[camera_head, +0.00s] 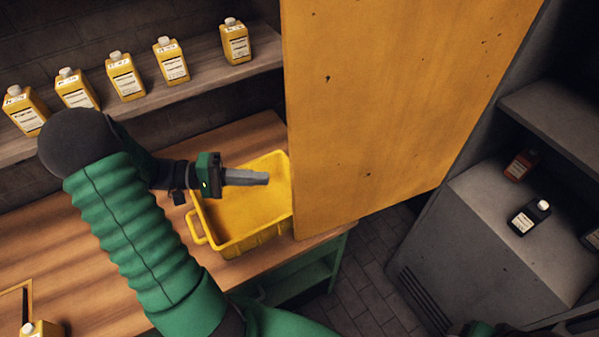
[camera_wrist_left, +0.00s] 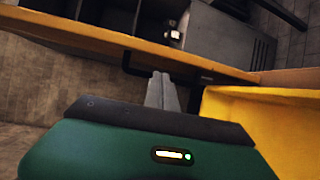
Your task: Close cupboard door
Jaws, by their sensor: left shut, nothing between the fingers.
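The cupboard door (camera_head: 400,100) is a large yellow panel. It stands open, swung out from the grey cupboard (camera_head: 480,220) on the right. My left gripper (camera_head: 262,178) is shut and empty, over the yellow crate and left of the door. In the left wrist view the shut fingers (camera_wrist_left: 162,90) point at the door (camera_wrist_left: 70,32), which shows nearly edge-on. A dark bar handle (camera_wrist_left: 128,64) on the door is close to the fingertips; I cannot tell whether they touch. A dark and green part of my right arm shows at the bottom right of the head view; its fingers cannot be made out.
The yellow crate (camera_head: 199,222) sits on the wooden workbench (camera_head: 90,215), close to the door's lower left corner. Several yellow bottles (camera_head: 125,77) stand on a wall shelf (camera_head: 205,62). A red bottle (camera_head: 521,164) and a black bottle (camera_head: 528,216) stand inside the cupboard. Tiled floor shows below the door.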

